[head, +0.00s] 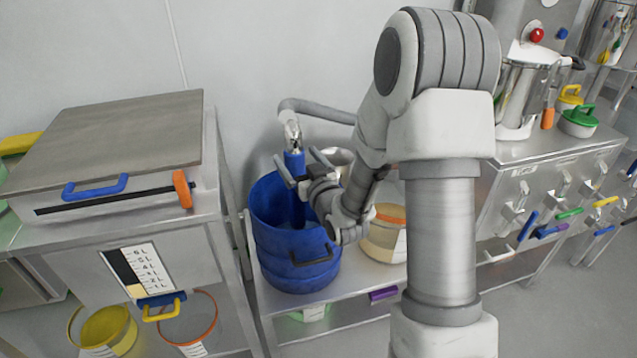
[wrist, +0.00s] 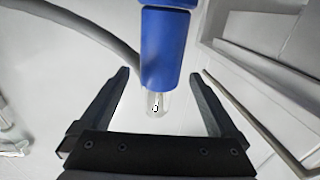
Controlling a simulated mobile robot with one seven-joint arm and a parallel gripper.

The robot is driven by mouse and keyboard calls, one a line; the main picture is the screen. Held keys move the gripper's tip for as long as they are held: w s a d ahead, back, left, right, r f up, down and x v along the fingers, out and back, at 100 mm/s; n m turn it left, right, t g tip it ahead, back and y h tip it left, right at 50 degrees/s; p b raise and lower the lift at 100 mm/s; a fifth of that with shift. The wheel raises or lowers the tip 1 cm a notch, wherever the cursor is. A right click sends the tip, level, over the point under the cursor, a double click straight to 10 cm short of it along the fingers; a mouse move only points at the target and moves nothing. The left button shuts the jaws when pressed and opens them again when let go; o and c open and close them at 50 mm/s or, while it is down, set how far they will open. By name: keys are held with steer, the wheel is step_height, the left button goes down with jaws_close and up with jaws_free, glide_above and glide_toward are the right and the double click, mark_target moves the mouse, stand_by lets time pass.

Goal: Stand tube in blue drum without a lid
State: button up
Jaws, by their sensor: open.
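The blue drum (head: 285,262) stands on a low metal shelf at centre left in the head view, its top open with no lid on it. The tube (head: 295,163), blue with a clear, shiny end, stands about upright at the drum, its upper end above the rim. Its lower end is hidden inside the drum. My gripper (head: 298,160) is open over the drum, its fingers on either side of the tube. In the wrist view the tube (wrist: 166,45) shows between the open fingers (wrist: 160,76), with gaps on both sides.
A grey pipe (head: 318,109) runs along the wall just behind the tube. A clear tub with an orange rim (head: 385,240) stands right of the drum. A metal cabinet with a blue handle (head: 95,187) is close on the left. A counter with pots (head: 525,95) is at right.

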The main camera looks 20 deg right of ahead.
steer(key=s, duration=0.4)
steer(key=s+d, duration=0.1)
steer(key=s, duration=0.1)
steer(key=shift+r+p, duration=0.1)
steer(key=shift+p, duration=0.3)
steer(key=s+d+p, duration=0.1)
steer(key=s+p, duration=0.7)
steer(key=p, duration=0.6)
steer(key=shift+s+d, duration=0.15)
steer(key=shift+s, duration=0.15)
